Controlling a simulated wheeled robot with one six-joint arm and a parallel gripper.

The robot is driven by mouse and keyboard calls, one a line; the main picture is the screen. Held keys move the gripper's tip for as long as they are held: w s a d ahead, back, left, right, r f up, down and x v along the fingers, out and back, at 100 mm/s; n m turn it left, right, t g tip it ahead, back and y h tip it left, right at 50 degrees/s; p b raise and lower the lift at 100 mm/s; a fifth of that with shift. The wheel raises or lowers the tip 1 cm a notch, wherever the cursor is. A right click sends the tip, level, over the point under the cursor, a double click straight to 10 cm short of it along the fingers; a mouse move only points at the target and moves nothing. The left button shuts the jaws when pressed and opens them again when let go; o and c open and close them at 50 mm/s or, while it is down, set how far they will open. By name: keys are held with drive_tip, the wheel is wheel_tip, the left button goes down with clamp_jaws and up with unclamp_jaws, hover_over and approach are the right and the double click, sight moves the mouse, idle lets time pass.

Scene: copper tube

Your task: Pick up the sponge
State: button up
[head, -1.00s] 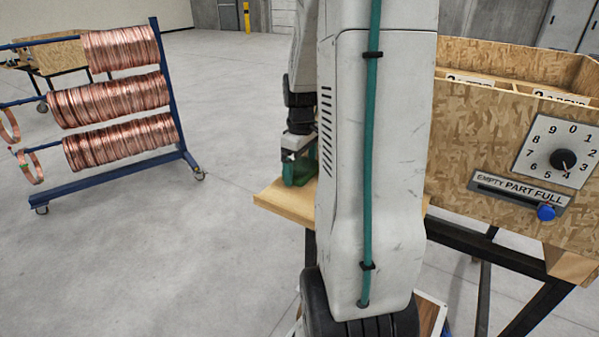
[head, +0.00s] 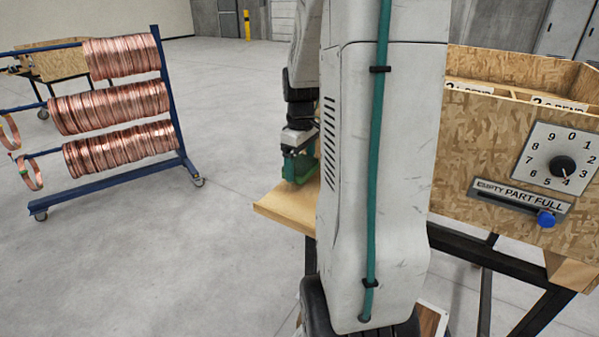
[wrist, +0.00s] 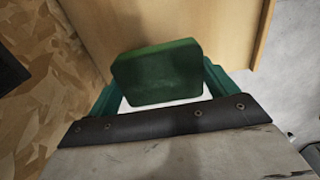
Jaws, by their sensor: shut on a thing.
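The sponge (wrist: 157,73) is a dark green block in the wrist view, between the two green fingers of my gripper (wrist: 160,90). The fingers are shut on it from both sides. In the head view my gripper (head: 298,168) shows at the wooden shelf (head: 285,208), partly hidden behind my own arm. The sponge is hard to tell from the green fingers there. I cannot tell whether the sponge still touches the shelf.
A chipboard bin (head: 480,135) with a dial (head: 556,160) and a blue-knobbed slider (head: 546,217) stands at the right. A blue rack (head: 185,150) of copper coils stands at the left. The floor between is clear.

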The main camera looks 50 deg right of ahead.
drive_tip(key=s+a, duration=0.2)
drive_tip(key=s, duration=0.2)
drive_tip(key=s+a+r, duration=0.1)
drive_tip(key=s+a, duration=0.2)
drive_tip(key=s, duration=0.2)
drive_tip(key=s+a+r, duration=0.1)
drive_tip(key=s+a, duration=0.2)
drive_tip(key=s, duration=0.1)
drive_tip(key=shift+s+a, duration=0.25)
drive_tip(key=shift+s, duration=0.1)
